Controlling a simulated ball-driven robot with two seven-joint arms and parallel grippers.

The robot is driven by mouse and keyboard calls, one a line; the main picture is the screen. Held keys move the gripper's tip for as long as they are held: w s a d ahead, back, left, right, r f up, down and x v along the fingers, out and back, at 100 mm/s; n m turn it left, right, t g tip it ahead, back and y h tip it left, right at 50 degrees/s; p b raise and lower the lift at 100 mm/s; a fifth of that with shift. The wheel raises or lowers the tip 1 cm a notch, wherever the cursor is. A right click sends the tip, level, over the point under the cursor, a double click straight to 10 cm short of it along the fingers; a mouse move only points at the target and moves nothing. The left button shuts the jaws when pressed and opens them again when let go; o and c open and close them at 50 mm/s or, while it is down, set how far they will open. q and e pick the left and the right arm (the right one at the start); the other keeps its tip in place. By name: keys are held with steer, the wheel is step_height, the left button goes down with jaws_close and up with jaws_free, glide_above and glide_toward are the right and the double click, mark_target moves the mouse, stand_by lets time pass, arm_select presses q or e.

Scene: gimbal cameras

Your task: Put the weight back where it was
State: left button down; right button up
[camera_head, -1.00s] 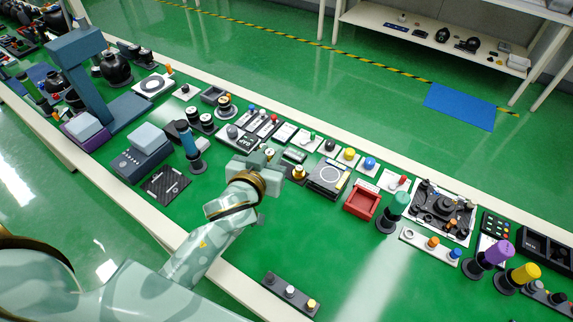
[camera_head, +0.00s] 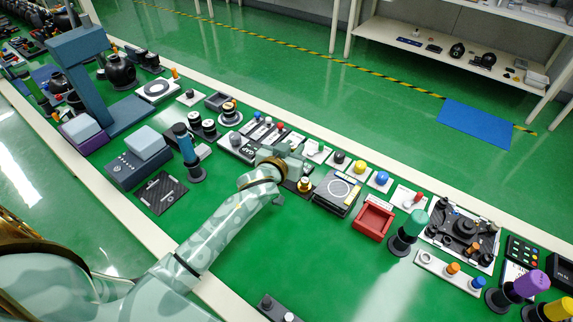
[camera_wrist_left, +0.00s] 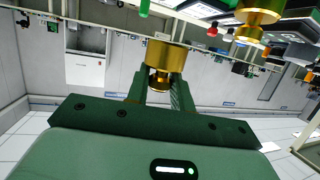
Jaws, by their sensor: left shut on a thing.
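A brass weight (camera_wrist_left: 165,56) is held between the fingers of my left gripper (camera_wrist_left: 160,88) in the left wrist view, its wide end away from the palm. In the head view my left gripper (camera_head: 284,156) is above the middle of the bench, and the weight in it is hidden. Another brass weight (camera_head: 305,185) stands just right of and nearer than the gripper, beside a dark scale with a round plate (camera_head: 338,193). A brass weight also shows at the top right of the left wrist view (camera_wrist_left: 258,14). My right gripper is not in view.
A grey panel with switches (camera_head: 240,146) lies left of my gripper. A red tray (camera_head: 373,219) and a green-topped post (camera_head: 409,232) stand to the right. A blue-topped post (camera_head: 187,150) stands at the left. The green bench front (camera_head: 310,255) is mostly clear.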

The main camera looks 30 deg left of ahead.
arm_select(q)
steer(key=shift+s+a+f, duration=0.25)
steer(key=shift+a+f, duration=0.2)
steer(key=shift+f, duration=0.2)
steer(key=f, duration=0.1)
steer(key=f+b, duration=0.2)
steer(key=shift+s+a+f, duration=0.3)
steer(key=shift+f, duration=0.05)
steer(key=shift+w+f, duration=0.1)
steer(key=shift+f, duration=0.1)
steer(key=shift+r, duration=0.1)
steer(key=shift+f+b, duration=0.4)
steer(key=shift+f, duration=0.1)
steer(key=c, duration=1.2)
jaws_free()
steer(key=shift+f, duration=0.15)
